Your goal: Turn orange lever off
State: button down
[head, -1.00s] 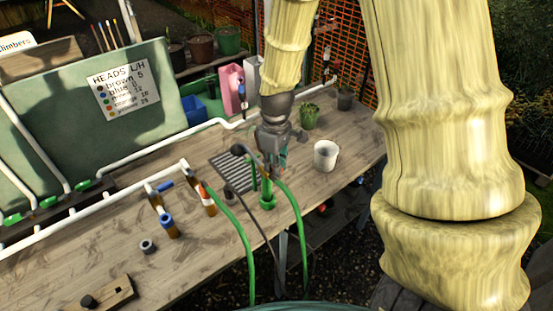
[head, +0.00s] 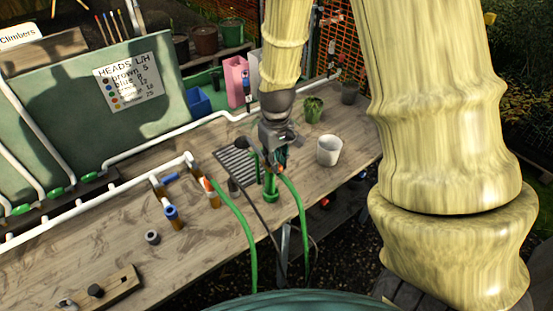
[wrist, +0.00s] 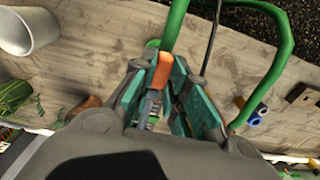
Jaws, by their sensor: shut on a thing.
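In the wrist view my gripper (wrist: 160,85) is shut on an orange-ended piece (wrist: 160,70) with a grey and green body. A green upright fitting (head: 271,190) stands just below the jaws in the head view, with a green hose (head: 297,200) beside it.
Blue fittings (head: 171,212) stand left of the orange lever. A dark ring (head: 152,237) lies in front. A white pot (head: 329,150) and potted plant (head: 313,108) are right of my gripper. Another green hose (head: 245,235) hangs over the front edge. Some tabletop around the ring is clear.

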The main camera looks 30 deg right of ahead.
jog(key=c, duration=1.4)
grip_release()
jog(key=shift+r, duration=6)
